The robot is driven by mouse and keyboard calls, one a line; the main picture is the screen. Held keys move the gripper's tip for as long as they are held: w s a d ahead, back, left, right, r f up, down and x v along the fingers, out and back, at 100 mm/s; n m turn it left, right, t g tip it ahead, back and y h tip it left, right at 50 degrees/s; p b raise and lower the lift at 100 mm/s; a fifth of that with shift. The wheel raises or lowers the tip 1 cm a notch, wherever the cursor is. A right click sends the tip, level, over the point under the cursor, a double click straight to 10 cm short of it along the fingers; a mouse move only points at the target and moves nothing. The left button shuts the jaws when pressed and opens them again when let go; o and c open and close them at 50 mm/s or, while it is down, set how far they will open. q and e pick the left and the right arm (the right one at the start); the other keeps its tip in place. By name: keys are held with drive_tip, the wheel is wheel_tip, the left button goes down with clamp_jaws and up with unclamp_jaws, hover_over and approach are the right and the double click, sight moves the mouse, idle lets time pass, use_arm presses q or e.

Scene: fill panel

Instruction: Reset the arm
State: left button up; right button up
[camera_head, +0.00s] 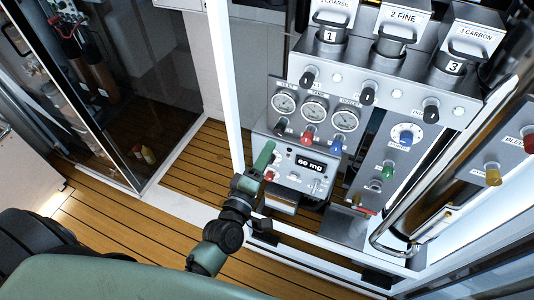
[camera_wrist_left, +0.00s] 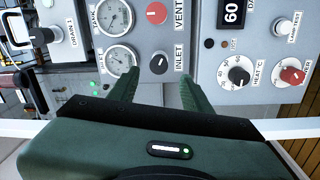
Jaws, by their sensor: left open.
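My left arm comes up from the bottom in the head view. Its green left gripper (camera_head: 266,155) is in front of the lower left part of the fill panel (camera_head: 370,88). In the left wrist view the two green fingers (camera_wrist_left: 158,88) are apart, with nothing between them. The black INLET knob (camera_wrist_left: 160,63) lies just beyond and between the fingertips; I cannot tell how far. The red VENT knob (camera_wrist_left: 157,12) is above it. My right gripper is not in view.
Gauges (camera_head: 314,111) and a display box (camera_head: 310,163) sit close to the gripper. A white post (camera_head: 228,90) stands left of it. Bent metal pipes (camera_head: 440,200) are on the right. The wooden floor (camera_head: 120,215) at left is clear.

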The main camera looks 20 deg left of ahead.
use_arm(q)
drive_tip(key=s+f+m+g, duration=0.3)
drive_tip(key=s+f, duration=0.1)
drive_tip(key=f, duration=0.6)
drive_tip(key=s+d+f+m+g+h, duration=0.1)
drive_tip(key=s+f+m+g, duration=0.15)
drive_tip(key=f, duration=0.85)
drive_tip(key=s+f+m+g, duration=0.3)
drive_tip(key=s+f, duration=0.2)
drive_tip(key=f, duration=0.5)
drive_tip(key=s+a+f+m+g, duration=0.2)
drive_tip(key=s+f, duration=0.4)
drive_tip(key=s, duration=0.4)
drive_tip(key=s+a+f+m+g+y, duration=0.1)
drive_tip(key=s+f+m+g, duration=0.3)
drive_tip(key=s, duration=0.6)
drive_tip(key=s+a+f+m+g+y, duration=0.1)
drive_tip(key=s+a+f+m+g, duration=0.2)
drive_tip(key=s+f, duration=0.6)
drive_tip(key=shift+s+a, duration=0.5)
